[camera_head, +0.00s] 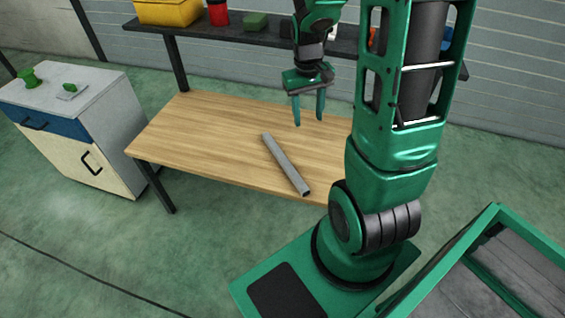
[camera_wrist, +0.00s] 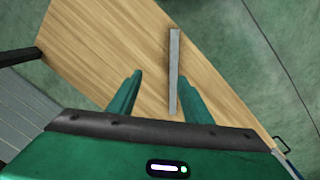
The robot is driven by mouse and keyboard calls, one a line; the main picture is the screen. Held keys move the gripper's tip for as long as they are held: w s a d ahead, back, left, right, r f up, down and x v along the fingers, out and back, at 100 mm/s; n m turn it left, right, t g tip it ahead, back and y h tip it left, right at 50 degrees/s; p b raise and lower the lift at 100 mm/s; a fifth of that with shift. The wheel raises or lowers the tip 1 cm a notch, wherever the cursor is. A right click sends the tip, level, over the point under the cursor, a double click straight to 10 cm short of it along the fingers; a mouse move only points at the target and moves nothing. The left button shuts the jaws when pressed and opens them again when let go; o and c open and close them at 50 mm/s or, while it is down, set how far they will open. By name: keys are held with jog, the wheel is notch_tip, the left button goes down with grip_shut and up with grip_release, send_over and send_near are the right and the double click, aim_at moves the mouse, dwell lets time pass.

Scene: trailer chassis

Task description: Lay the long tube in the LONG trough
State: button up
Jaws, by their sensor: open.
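The long tube (camera_head: 286,165) is grey and lies flat on the wooden table, slanting from the middle toward the front edge. It also shows in the wrist view (camera_wrist: 174,70), where its lower end appears between the lines of my fingers. My gripper (camera_head: 309,122) is open and empty, with its fingers pointing down above the table, behind and to the right of the tube and apart from it. Its two green fingers show in the wrist view (camera_wrist: 160,92). I cannot make out the long trough for certain in either view.
The wooden table (camera_head: 190,130) is otherwise bare where visible; my arm hides its right part. A shelf (camera_head: 265,37) behind it holds a yellow bin (camera_head: 170,12) and a red container (camera_head: 218,13). A cabinet (camera_head: 75,125) stands left. A green-framed structure (camera_head: 495,270) stands lower right.

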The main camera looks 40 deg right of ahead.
jog(key=n+y, duration=0.1)
jog(key=n, duration=0.1)
send_near(284, 159)
jog(key=shift+f, duration=4.25)
grip_shut()
